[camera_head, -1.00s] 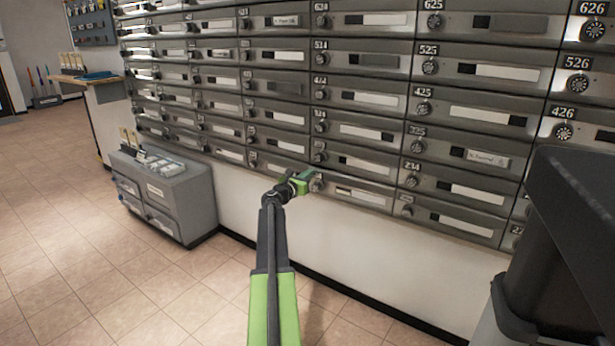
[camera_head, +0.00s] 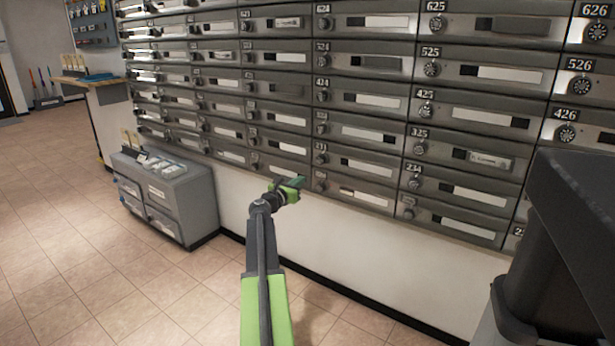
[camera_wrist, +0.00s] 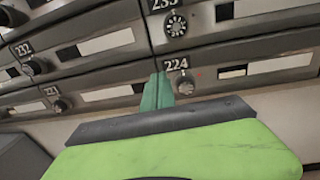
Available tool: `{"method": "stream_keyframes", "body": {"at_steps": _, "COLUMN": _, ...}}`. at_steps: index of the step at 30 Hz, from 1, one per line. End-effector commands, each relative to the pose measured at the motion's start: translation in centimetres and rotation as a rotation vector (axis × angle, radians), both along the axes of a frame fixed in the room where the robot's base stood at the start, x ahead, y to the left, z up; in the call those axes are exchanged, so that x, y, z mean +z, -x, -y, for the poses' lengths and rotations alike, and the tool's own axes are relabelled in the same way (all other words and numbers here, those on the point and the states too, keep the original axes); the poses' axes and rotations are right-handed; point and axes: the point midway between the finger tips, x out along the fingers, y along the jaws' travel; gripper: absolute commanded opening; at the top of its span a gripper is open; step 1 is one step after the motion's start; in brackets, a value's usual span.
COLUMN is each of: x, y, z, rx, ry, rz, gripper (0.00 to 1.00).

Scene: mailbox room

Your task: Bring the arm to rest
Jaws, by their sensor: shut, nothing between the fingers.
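My arm reaches forward from the bottom of the head view toward the lower rows of a wall of grey mailboxes (camera_head: 370,66). My gripper (camera_head: 298,183) is shut and empty, with its green fingers near the bottom row of boxes. In the wrist view my gripper (camera_wrist: 157,88) points up at the boxes, and its fingertips appear just left of the dial of box 224 (camera_wrist: 184,85). I cannot tell exactly how far the fingertips are from the box fronts. No mailbox door is seen open.
A low grey cabinet (camera_head: 168,205) with drawers and small items on top stands at left against the wall. A wooden counter (camera_head: 88,79) is behind it at far left. The tiled floor (camera_head: 75,250) at left is clear.

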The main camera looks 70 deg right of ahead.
Motion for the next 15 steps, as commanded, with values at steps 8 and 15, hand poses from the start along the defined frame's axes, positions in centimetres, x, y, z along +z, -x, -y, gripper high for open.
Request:
{"method": "stream_keyframes", "body": {"at_steps": 8, "x": -0.1, "y": -1.2, "z": -5.0, "rx": 0.000, "ry": -0.001, "rz": 0.002, "gripper": 0.00}}
{"method": "stream_keyframes", "body": {"at_steps": 15, "x": -0.1, "y": -1.6, "z": -5.5, "rx": 0.001, "ry": -0.001, "rz": 0.002, "gripper": 0.00}}
